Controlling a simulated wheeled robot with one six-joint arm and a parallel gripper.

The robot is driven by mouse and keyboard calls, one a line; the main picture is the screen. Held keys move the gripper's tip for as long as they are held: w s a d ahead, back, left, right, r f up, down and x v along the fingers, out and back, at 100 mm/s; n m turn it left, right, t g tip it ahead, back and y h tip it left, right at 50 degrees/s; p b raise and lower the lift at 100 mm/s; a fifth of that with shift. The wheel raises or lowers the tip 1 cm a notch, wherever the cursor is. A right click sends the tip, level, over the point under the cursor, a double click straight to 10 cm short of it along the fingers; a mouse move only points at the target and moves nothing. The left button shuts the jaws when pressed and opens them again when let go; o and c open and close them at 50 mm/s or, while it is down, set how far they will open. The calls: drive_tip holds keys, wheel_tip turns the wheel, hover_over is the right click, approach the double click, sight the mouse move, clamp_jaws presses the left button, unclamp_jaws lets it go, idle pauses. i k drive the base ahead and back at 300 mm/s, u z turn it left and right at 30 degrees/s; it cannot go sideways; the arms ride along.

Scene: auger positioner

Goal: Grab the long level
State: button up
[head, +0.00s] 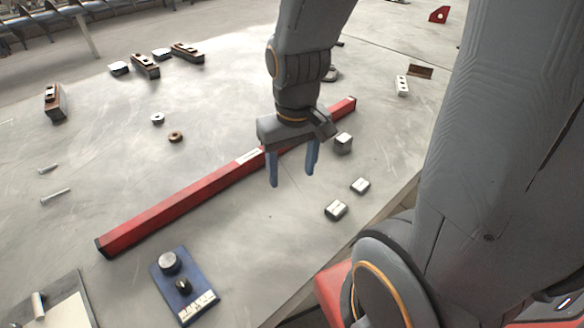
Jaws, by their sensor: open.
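The long level (180,200) is a long red bar with dark end caps and a pale label near its middle. It lies diagonally across the grey table, from the lower left to the upper right. My gripper (291,181) points down with two blue fingers spread apart and nothing between them. In the head view it overlaps the level right of the label and hides part of the bar there. The fingertips appear in front of the level, on its near side. I cannot tell their exact height above the table.
Small metal blocks (336,209) lie right of my gripper, with another (344,142) close beside the level. A blue plate with knobs (183,284) lies near the front. Brown-and-grey clamps (145,66) and bolts (55,195) lie left. The table (255,225) is bare below the gripper.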

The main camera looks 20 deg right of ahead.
sight(133, 231)
drive_tip(key=u, duration=2.3)
drive_tip(key=k, duration=1.35)
drive_tip(key=z, duration=0.8)
drive_tip(key=i, duration=1)
